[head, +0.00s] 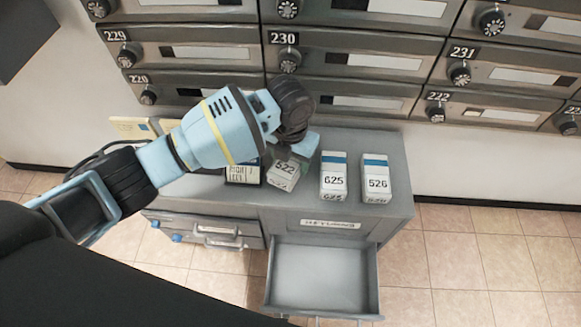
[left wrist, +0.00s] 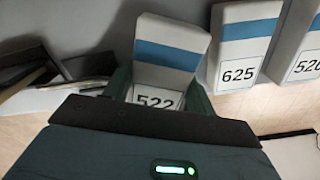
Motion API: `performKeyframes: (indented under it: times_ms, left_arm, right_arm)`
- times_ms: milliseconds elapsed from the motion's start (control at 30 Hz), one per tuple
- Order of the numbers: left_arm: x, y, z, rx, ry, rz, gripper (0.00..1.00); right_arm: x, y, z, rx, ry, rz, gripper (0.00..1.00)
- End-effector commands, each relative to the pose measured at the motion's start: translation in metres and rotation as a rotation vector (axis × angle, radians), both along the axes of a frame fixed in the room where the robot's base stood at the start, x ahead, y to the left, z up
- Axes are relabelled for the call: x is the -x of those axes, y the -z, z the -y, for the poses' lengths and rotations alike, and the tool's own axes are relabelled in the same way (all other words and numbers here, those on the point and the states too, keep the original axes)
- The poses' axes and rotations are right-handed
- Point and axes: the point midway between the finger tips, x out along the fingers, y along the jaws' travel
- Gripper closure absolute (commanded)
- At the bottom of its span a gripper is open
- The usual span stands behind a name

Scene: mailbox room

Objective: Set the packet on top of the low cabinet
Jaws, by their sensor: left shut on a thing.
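The low grey cabinet (head: 382,147) stands against the wall below the mailboxes. A white packet with a blue band, marked 522 (head: 284,173), is over its top and looks tilted compared with its neighbours. My left gripper (head: 296,148) reaches over the cabinet from the left and is shut on this packet. In the left wrist view the 522 packet (left wrist: 168,62) sits between the two fingers. I cannot tell whether its base touches the cabinet top. My right gripper is not in view.
Packets marked 625 (head: 333,177) and 526 (head: 376,178) stand to the right of the held one. A dark framed item (head: 243,173) is at its left. The cabinet's front drawer (head: 320,278) is pulled out and empty. Mailboxes (head: 360,60) line the wall behind.

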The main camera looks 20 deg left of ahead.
Motion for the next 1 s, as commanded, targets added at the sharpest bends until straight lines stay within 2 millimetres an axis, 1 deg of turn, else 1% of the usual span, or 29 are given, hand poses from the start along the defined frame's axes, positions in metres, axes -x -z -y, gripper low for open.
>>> performKeyframes:
  times_ms: [67,300,333,600,733,767,900,933,1000]
  left_arm:
    - [0.0,0.003,0.0,0.001,0.0,0.0,0.7]
    - [0.001,0.034,0.0,-0.002,0.0,-0.003,0.7]
    - [0.001,0.036,0.0,-0.001,0.0,-0.002,0.7]
    - [0.0,0.035,0.0,-0.001,0.0,0.001,0.7]
    - [0.0,0.038,0.0,-0.001,0.0,0.001,0.7]
    - [0.001,0.039,0.0,-0.001,0.0,0.0,0.43]
    - [0.001,0.038,0.0,-0.001,0.0,0.001,0.24]
    - [0.001,0.038,0.0,-0.001,0.0,0.0,0.22]
    - [0.001,0.038,0.0,-0.001,0.0,0.0,0.22]
  right_arm:
    - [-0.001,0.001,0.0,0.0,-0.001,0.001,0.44]
    - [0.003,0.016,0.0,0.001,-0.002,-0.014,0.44]
    - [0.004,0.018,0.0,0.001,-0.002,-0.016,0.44]
    - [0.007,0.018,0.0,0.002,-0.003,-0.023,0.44]
    - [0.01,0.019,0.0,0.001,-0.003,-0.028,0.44]
    - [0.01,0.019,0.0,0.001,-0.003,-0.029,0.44]
    - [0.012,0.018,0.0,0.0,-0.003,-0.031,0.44]
    - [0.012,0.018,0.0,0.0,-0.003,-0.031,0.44]
    - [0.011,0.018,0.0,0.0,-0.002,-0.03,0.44]
